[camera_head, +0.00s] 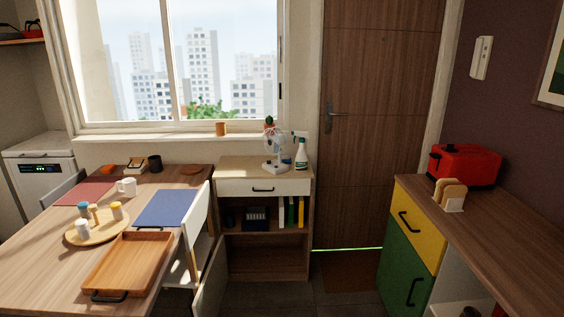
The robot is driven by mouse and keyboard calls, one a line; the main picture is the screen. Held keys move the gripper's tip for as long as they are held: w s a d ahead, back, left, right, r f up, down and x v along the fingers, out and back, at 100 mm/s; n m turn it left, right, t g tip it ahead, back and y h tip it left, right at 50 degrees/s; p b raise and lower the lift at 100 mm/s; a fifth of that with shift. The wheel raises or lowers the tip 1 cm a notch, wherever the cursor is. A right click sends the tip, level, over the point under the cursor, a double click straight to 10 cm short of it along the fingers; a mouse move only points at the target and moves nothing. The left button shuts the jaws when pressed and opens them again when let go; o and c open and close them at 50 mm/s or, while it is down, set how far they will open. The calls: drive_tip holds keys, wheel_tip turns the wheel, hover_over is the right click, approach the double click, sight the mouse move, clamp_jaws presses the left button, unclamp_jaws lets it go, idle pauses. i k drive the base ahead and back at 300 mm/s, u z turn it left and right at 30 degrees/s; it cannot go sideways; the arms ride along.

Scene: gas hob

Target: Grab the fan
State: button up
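A small white fan (274,149) stands upright on top of a wooden cabinet (237,168) under the window, near the cabinet's right side. A white spray bottle (302,155) stands just to its right. A small plant (269,122) on the sill shows right behind the fan's head. My gripper is not in view.
A dining table (40,262) with a wooden tray (127,265) and a round board of shakers is at left. A white chair (196,220) stands between it and the cabinet. A counter (505,235) with a red toaster (465,165) is at right.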

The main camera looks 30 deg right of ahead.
sight(281, 139)
drive_tip(key=u, duration=0.25)
drive_tip(key=k, duration=0.3)
drive_tip(key=z, duration=0.75)
drive_tip(key=i, duration=1.6)
drive_tip(key=u, duration=0.9)
